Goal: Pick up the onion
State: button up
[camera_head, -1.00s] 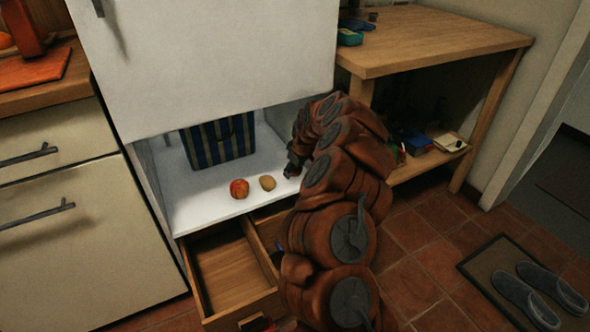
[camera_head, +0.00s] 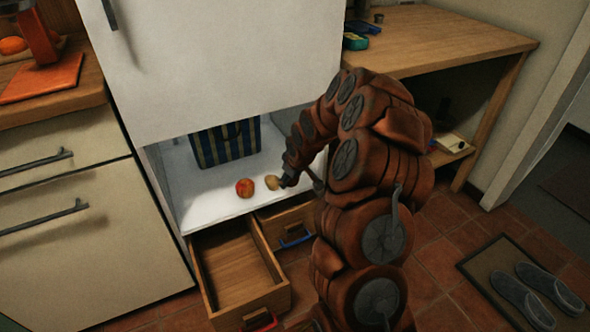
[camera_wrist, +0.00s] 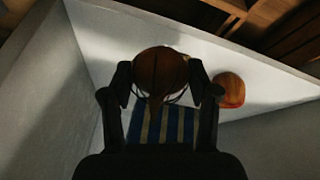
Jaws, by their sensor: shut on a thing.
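The onion (camera_head: 272,182), small, round and yellow-brown, is on the white shelf of the open compartment. My gripper (camera_head: 285,181) is at its right side in the head view. In the wrist view the onion (camera_wrist: 160,68) looks dark brown and sits between the two fingers of my gripper (camera_wrist: 163,88), which are shut on it. The fingers cover its sides. I cannot tell whether it still touches the shelf.
A red-yellow fruit (camera_head: 244,188) lies close to the onion's left. A blue-and-cream striped bag (camera_head: 226,143) stands behind. The white door panel (camera_head: 210,60) hangs above. An open wooden drawer (camera_head: 238,270) and another drawer with a blue handle (camera_head: 296,240) are below.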

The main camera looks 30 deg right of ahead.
jog(key=s+a+b, duration=0.1)
jog(key=s+a, duration=0.3)
jog(key=a, duration=0.4)
jog(key=s+a, duration=0.3)
jog(key=a, duration=0.5)
jog(key=s+a+f+b, duration=0.2)
jog(key=a+f+b, duration=0.2)
jog(key=a+f, duration=0.3)
jog(key=shift+s+a, duration=0.2)
jog(key=shift+a, duration=1.3)
jog(key=shift+f, duration=0.15)
